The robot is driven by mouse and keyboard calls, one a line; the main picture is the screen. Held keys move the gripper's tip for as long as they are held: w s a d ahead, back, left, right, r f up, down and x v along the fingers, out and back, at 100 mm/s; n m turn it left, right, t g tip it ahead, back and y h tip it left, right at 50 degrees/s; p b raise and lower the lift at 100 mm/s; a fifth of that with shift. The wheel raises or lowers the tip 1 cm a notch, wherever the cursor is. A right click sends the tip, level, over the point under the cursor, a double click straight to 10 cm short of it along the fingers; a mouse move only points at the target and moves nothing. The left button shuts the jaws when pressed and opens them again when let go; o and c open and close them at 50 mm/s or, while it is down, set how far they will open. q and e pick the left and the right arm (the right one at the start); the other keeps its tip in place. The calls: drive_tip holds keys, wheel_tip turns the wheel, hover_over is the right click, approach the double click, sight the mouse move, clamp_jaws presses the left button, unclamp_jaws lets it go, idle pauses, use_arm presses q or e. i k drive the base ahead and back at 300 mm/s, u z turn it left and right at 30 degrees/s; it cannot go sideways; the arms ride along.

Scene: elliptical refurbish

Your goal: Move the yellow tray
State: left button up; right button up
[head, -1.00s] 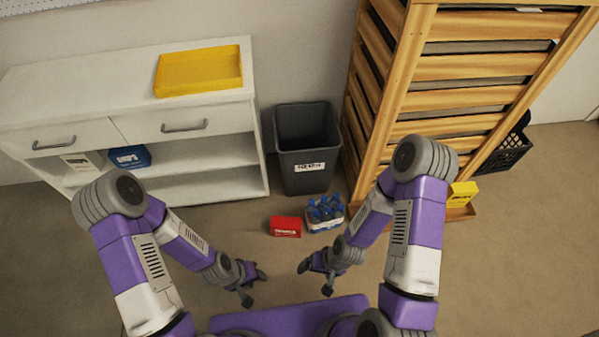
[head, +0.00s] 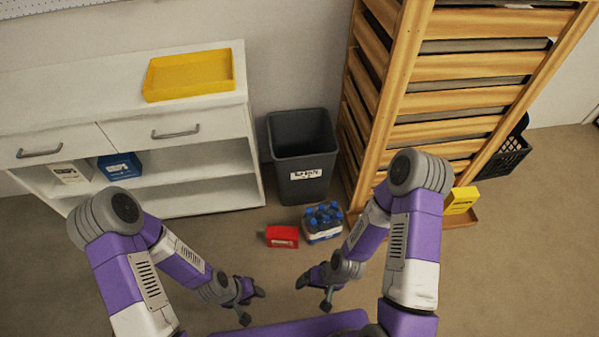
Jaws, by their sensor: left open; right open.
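The yellow tray (head: 189,75) lies flat and looks empty on top of the white cabinet (head: 60,95), near its right end, in the upper left of the head view. My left gripper (head: 252,304) is open and empty, low over the floor, well in front of and below the tray. My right gripper (head: 312,297) is open and empty, to the right of the left one. Neither gripper touches anything.
A dark grey bin (head: 302,165) stands right of the cabinet, beside a tall wooden rack (head: 460,70). A red box (head: 282,237) and a bottle pack (head: 323,224) sit on the floor ahead. A blue box (head: 120,166) is on the cabinet shelf. Floor before the cabinet is clear.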

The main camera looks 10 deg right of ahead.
sight(203, 72)
drive_tip(key=u, duration=1.6)
drive_tip(key=i, duration=1.65)
drive_tip(key=z, duration=3.2)
